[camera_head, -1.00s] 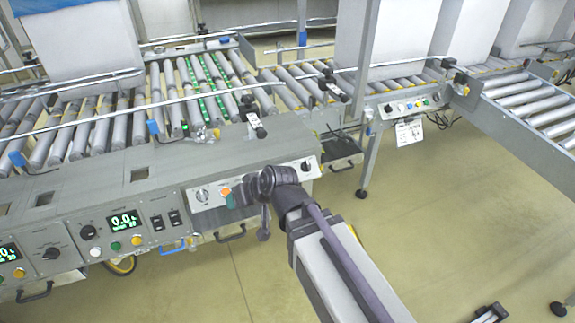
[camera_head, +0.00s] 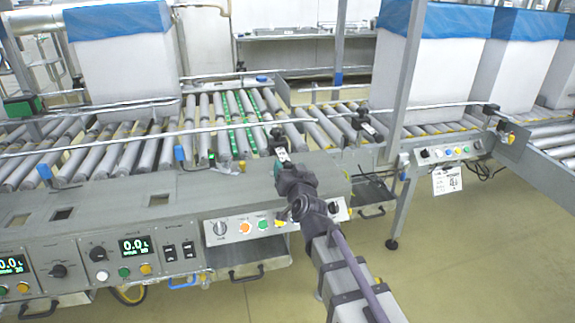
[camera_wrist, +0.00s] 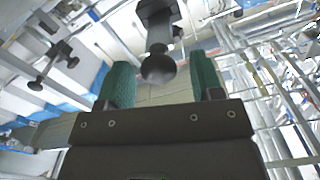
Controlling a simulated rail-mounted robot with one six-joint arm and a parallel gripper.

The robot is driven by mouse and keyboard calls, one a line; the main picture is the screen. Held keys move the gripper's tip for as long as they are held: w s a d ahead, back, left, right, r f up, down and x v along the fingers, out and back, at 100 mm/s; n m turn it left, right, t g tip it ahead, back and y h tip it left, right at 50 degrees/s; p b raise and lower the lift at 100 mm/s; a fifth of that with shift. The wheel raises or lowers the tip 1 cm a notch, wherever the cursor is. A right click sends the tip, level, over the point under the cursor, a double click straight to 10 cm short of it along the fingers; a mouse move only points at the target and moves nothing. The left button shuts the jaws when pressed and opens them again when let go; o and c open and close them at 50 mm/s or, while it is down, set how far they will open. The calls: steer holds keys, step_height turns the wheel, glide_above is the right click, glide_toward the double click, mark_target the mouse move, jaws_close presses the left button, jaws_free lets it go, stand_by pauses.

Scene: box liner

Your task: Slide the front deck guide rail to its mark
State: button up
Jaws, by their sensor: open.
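The front guide rail (camera_head: 130,138) is a thin grey bar running across the near side of the roller deck. A black clamp with a pale label (camera_head: 281,155) stands at the deck's front edge near the rail's right part. My gripper (camera_head: 279,170) is right at this clamp, partly hiding it. In the wrist view my gripper (camera_wrist: 162,80) is open, its two green fingers apart. A round black knob (camera_wrist: 158,69) on a grey stem shows between the fingers, with gaps on both sides. I cannot tell how deep it is between them. Green bands (camera_head: 233,115) mark several rollers behind the rail.
White boxes with blue liners stand on the rollers, one at left (camera_head: 124,60) and others at right (camera_head: 430,65). A control panel (camera_head: 130,250) fronts the deck. A second black clamp (camera_head: 364,124) and an upright post (camera_head: 407,80) stand to the right.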

steer(key=x, duration=0.3)
steer(key=shift+s, duration=0.1)
steer(key=shift+c, duration=0.3)
jaws_close()
